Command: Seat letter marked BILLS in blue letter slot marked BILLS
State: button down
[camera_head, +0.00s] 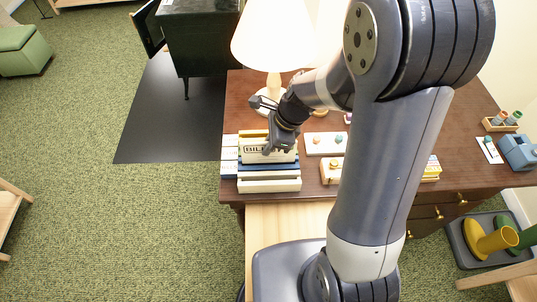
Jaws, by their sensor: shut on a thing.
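The letter, a cream card (255,151) with dark print reading "BILL", stands roughly upright at the letter rack; any further print is hidden by my gripper. My gripper (275,146) is over the card's upper right part and shut on it. The rack (270,186) has pale fronts with dark blue bands in front of and below the card. The blue slot (268,174) shows as a dark blue strip just below the card. I cannot tell how deep the card is in the slot, and no label on the slot is readable.
The rack stands at the left front of a brown desk (312,177). A lamp (274,85) stands close behind my gripper. My arm hides the desk's middle.

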aim_at(264, 161)
jog(key=shift+w+f+b, duration=0.1)
jog(key=shift+f+b, duration=0.2)
jog(key=shift+f, duration=2.1)
jog(key=shift+f, duration=0.15)
jog(key=c, duration=1.6)
grip_release()
jog(key=shift+o, duration=0.2)
jog(key=p+v, duration=0.1)
jog(key=v, duration=1.1)
jog(key=shift+d, duration=0.1)
